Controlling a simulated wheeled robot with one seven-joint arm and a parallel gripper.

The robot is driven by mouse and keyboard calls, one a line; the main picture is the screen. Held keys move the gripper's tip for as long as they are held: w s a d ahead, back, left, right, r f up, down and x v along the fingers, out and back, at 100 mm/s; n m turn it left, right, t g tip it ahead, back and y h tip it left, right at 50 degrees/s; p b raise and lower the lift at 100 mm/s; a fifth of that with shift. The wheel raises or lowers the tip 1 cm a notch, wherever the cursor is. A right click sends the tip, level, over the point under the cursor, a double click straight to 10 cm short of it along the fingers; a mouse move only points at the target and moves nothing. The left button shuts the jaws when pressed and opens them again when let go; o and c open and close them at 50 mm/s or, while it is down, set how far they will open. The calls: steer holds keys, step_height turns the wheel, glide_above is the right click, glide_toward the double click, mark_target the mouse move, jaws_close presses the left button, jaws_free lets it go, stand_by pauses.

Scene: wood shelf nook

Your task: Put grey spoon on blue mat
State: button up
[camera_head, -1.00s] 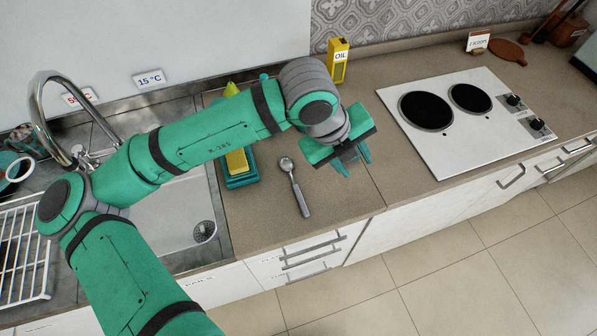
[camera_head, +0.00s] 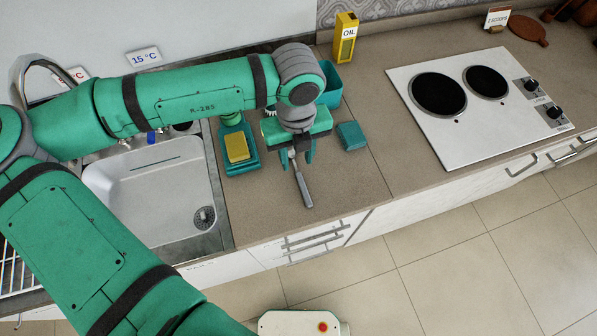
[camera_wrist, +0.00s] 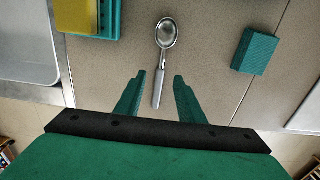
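The grey spoon (camera_head: 303,188) lies on the brown counter, its handle pointing to the front edge; my gripper hides its bowl in the head view. In the wrist view the whole spoon (camera_wrist: 166,34) shows, bowl away from my gripper. My gripper (camera_head: 297,160) is open above the spoon. In the wrist view the handle appears between the fingers of my gripper (camera_wrist: 159,77), with nothing held; the height gap is hard to judge. I cannot make out a blue mat in either view.
A teal tray with a yellow sponge (camera_head: 237,147) lies left of the spoon, beside the sink (camera_head: 155,195). A teal block (camera_head: 351,136) lies right. A teal container (camera_head: 331,84) and yellow oil carton (camera_head: 345,40) stand behind. The hob (camera_head: 475,125) is farther right.

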mark_target(298, 172)
steer(key=shift+s+d+f, duration=0.1)
steer(key=shift+f, duration=2.45)
jaws_close()
